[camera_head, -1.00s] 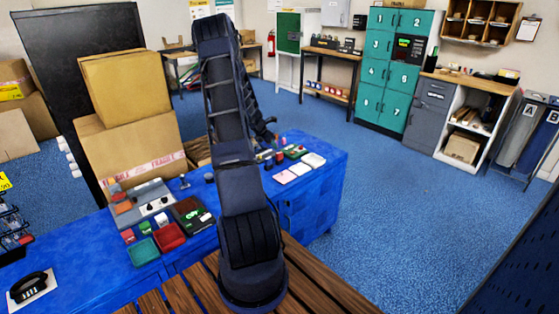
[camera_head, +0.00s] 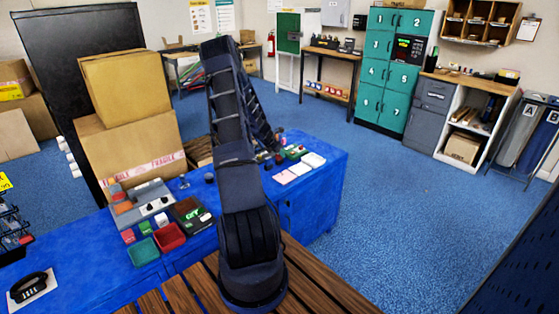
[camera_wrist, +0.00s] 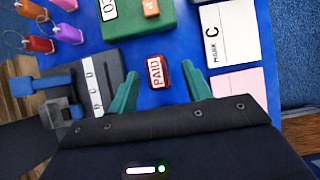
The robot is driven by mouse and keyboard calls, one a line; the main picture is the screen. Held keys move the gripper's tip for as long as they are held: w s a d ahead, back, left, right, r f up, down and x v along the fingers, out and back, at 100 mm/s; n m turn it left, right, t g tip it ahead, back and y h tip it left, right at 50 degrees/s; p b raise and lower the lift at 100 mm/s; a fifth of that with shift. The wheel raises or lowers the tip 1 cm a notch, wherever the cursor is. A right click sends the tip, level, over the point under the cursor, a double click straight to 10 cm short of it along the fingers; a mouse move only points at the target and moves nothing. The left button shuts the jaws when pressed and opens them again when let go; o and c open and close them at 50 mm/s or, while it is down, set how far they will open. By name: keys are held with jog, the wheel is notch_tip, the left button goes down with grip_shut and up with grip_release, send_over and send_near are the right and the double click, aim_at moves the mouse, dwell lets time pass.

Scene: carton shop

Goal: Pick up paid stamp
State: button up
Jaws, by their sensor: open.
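The paid stamp (camera_wrist: 157,72) is a small red block with a white PAID label, lying on the blue tabletop in the wrist view. My gripper (camera_wrist: 160,74) is open, with one green finger on each side of the stamp and a visible gap on both sides. The stamp appears between or just beyond the fingertips; their height above the table is hard to tell. In the head view my arm reaches over the blue counter (camera_head: 316,180), and I cannot clearly make out the stamp there.
In the wrist view, a green box (camera_wrist: 165,22) lies beyond the stamp. A white card (camera_wrist: 222,32) and pink card (camera_wrist: 238,84) are at right. A grey lettered holder (camera_wrist: 85,85) is at left, near several key tags (camera_wrist: 42,45). Cartons (camera_head: 130,145) stand behind the counter.

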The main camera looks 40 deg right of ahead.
jog(key=shift+x, duration=2.2)
jog(key=shift+w, duration=0.15)
grip_shut()
jog(key=shift+r, duration=0.1)
